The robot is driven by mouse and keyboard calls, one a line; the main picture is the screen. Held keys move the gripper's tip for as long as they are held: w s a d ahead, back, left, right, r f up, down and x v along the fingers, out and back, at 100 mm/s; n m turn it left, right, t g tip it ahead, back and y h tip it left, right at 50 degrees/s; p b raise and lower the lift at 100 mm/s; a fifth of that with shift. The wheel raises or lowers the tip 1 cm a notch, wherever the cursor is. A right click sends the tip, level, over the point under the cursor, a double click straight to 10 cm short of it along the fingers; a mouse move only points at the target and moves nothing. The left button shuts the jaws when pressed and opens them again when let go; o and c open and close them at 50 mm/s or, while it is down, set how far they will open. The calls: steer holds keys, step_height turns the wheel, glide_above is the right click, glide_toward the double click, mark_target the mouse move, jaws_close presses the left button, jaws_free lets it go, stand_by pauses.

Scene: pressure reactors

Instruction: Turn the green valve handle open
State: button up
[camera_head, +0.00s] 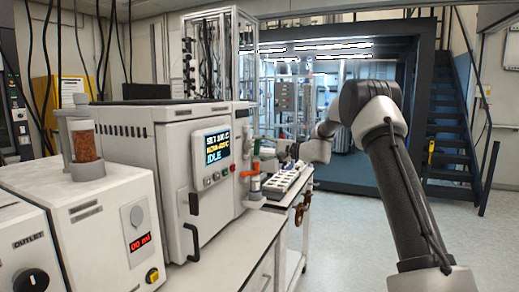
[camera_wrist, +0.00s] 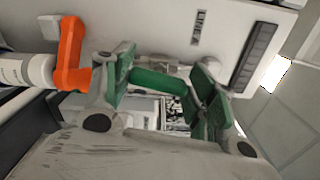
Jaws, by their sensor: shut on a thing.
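The green valve handle (camera_wrist: 158,80) is a short green bar that lies between my two fingers in the wrist view. In the head view the green handle (camera_head: 256,147) shows only as a small piece at the right side of the oven-like reactor. My gripper (camera_wrist: 163,84) is shut on the green handle, with a green-faced finger at each end of it. In the head view my gripper (camera_head: 276,151) reaches in from the right, and its fingertips are hard to make out. The fitting behind the handle is mostly hidden by my gripper.
An orange handle (camera_wrist: 70,53) on a pale cylinder is close to my left finger; it also shows in the head view (camera_head: 251,172). The reactor (camera_head: 150,140) has a lit display (camera_head: 217,147). A tray of vials (camera_head: 284,183) lies below my gripper. The floor at right is clear.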

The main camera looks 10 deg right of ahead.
steer(key=shift+f+n, duration=0.1)
steer(key=shift+n, duration=1)
steer(key=o, duration=1)
steer(key=v, duration=1.2)
